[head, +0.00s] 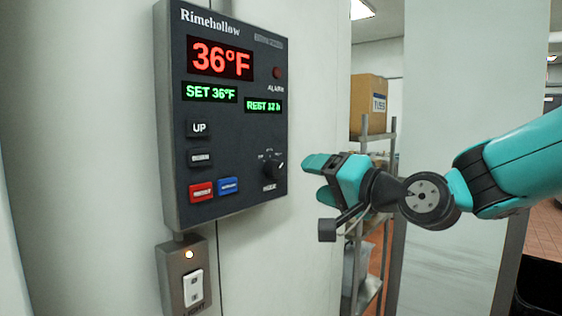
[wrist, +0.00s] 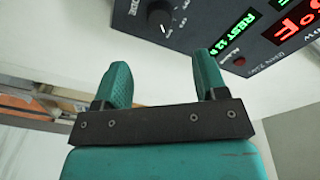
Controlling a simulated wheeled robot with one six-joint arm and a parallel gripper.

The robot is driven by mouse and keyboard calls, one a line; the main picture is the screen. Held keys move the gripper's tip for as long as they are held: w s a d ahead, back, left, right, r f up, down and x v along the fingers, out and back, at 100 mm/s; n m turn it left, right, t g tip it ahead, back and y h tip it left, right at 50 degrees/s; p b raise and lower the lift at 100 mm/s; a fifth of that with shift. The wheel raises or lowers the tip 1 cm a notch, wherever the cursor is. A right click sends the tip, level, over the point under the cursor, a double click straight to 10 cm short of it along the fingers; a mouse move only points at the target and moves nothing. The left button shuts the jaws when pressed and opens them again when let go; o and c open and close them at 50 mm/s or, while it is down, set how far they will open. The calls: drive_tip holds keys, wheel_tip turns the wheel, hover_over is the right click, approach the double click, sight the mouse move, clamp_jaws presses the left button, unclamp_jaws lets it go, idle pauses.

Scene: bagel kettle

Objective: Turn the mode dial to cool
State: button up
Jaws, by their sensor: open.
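The mode dial (head: 275,168) is a black knob at the lower right of the dark Rimehollow control panel (head: 237,120). Its white pointer line shows, but the small labels around it are too small to read. My gripper (head: 312,178) is open and empty, just right of the panel and apart from the dial. Its two teal fingers (wrist: 162,80) show spread apart in the wrist view.
The panel has a red 36°F display (head: 220,60), an UP button (head: 199,128), a red button (head: 201,192) and a blue button (head: 228,186). A light switch (head: 193,287) is below. A shelf with a cardboard box (head: 367,104) stands behind my gripper.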

sight(277, 171)
drive_tip(key=p+x, duration=0.4)
drive_tip(key=x, duration=0.6)
drive_tip(key=shift+w+a, duration=0.15)
drive_tip(key=shift+f, duration=0.1)
drive_tip(key=c, duration=0.9)
